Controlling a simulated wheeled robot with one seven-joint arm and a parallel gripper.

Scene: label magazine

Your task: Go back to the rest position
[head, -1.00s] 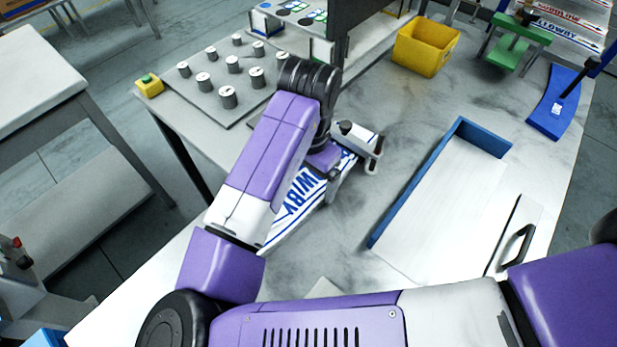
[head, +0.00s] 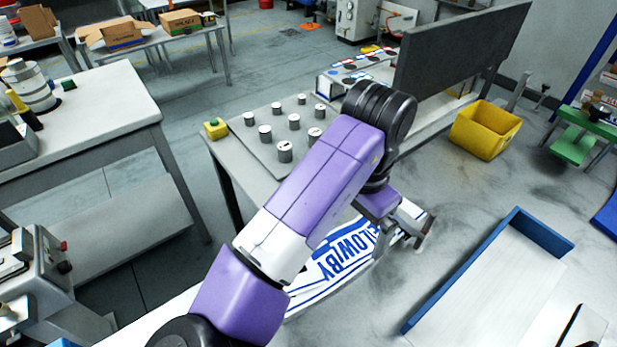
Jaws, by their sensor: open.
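My gripper (head: 420,240) is at the end of my purple arm in the middle of the head view. It hangs low over the grey workbench (head: 455,215), beside a white and blue lettered label sheet (head: 345,250). Its jaws are open, and no object shows between them. My arm hides part of the sheet. I cannot tell whether the gripper touches the sheet.
A blue-edged tray (head: 470,270) lies to the right of my gripper. A yellow bin (head: 485,130) stands behind it. A plate with several pegs (head: 285,150) and a dark upright panel (head: 460,50) are at the back. Bare bench lies between gripper and bin.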

